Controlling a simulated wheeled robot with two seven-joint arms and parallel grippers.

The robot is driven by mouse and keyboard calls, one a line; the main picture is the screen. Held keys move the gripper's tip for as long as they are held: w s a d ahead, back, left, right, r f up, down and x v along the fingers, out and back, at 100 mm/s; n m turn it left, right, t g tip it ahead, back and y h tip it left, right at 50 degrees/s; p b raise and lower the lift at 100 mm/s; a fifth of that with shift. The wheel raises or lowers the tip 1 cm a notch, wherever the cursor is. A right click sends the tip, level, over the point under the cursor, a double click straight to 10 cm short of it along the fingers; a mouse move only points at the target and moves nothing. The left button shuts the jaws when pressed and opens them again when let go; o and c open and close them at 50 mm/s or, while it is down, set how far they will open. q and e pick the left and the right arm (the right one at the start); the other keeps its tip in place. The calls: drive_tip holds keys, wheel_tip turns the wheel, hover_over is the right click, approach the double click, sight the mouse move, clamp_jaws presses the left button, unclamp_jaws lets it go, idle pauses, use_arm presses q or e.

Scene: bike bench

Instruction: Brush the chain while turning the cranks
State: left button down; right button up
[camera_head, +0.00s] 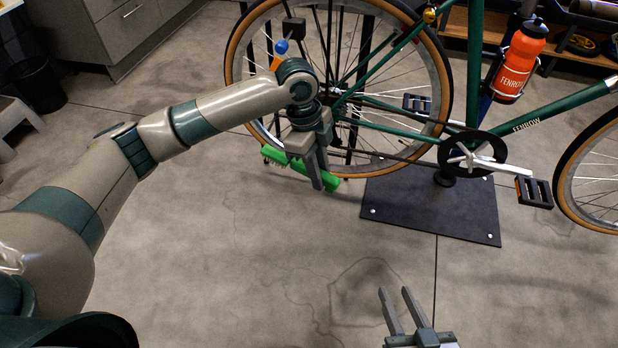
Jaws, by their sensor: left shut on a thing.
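A green bicycle (385,119) stands on a dark stand plate (432,209). Its chain (400,160) runs from the rear hub to the chainring (472,154). One pedal (534,192) points right and low, the other (417,103) left and higher. My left gripper (313,170) is shut on a green brush (325,178) in front of the lower rear wheel. The brush's bristle end (272,155) points left. I cannot tell whether it touches the wheel or chain. My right gripper (398,302) is open and empty above the floor, well below the crank.
An orange bottle (520,62) sits on the frame. A shelf (460,24) stands behind the bicycle. A grey cabinet (115,30), a black bin (37,82) and a stool (17,118) are at the left. The floor in front is clear.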

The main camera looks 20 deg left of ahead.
use_arm(q)
drive_tip(key=w+d+r+m+y, duration=0.2)
drive_tip(key=d+r+m, duration=0.4)
drive_tip(key=m, duration=0.9)
drive_tip(key=shift+w+d+r+m+y, duration=0.3)
drive_tip(key=shift+w+r, duration=0.25)
drive_tip(key=shift+w, duration=0.15)
drive_tip(key=w+f, duration=0.5)
drive_tip(key=w, duration=0.4)
drive_tip(key=shift+w, duration=0.35)
drive_tip(key=shift+f, duration=0.15)
use_arm(e)
drive_tip(key=o, duration=0.4)
